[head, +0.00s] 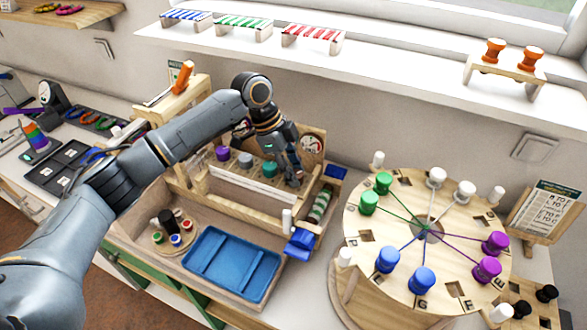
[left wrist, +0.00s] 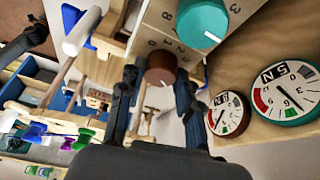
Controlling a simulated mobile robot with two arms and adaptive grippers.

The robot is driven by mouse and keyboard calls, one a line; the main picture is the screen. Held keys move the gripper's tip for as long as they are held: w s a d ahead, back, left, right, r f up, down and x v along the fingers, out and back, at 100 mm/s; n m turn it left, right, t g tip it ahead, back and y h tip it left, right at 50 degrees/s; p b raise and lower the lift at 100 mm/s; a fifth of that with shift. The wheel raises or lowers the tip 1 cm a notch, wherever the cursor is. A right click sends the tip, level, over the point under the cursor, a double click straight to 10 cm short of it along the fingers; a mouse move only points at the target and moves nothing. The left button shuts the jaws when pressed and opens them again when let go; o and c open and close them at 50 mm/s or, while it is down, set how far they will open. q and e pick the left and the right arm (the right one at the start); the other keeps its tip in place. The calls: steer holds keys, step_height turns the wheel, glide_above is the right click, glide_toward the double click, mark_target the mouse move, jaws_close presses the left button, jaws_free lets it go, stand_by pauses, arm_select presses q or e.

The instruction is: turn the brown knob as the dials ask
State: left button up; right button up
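The brown knob (left wrist: 160,68) is on a pale wooden panel with numbers, with a small white mark near its lower edge. My left gripper (left wrist: 157,80) is open, its dark fingers on either side of the knob; I cannot tell whether they touch it. In the head view my left gripper (head: 293,170) reaches down at the panel's right end and hides the brown knob. A brown-rimmed dial (left wrist: 229,115) and a teal-rimmed dial (left wrist: 289,92) show in the left wrist view, each with a needle and coloured bands. My right gripper is not in view.
A teal knob (left wrist: 202,22) sits beside the brown one. In the head view, purple (head: 222,153) and grey (head: 245,160) knobs stand further left. A blue tray (head: 232,267) lies in front. A round wooden board (head: 405,235) with coloured pegs stands to the right.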

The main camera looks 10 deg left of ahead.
arm_select(q)
steer(key=c, duration=0.4)
steer(key=shift+o, duration=0.2)
steer(key=shift+r+p, duration=0.1)
steer(key=shift+p, duration=0.35)
steer(key=n+t+p, duration=0.1)
steer(key=n+p, duration=0.1)
steer(key=p, duration=0.1)
steer(key=n+p, duration=0.3)
steer(key=shift+s+r+t, duration=0.15)
steer(key=shift+t, duration=0.25)
steer(key=shift+f+n+t+y+p, duration=0.2)
steer(key=shift+n+t+y+p, duration=0.15)
steer(key=shift+n+p, duration=0.8)
steer(key=o, duration=1.1)
steer(key=shift+o, duration=0.2)
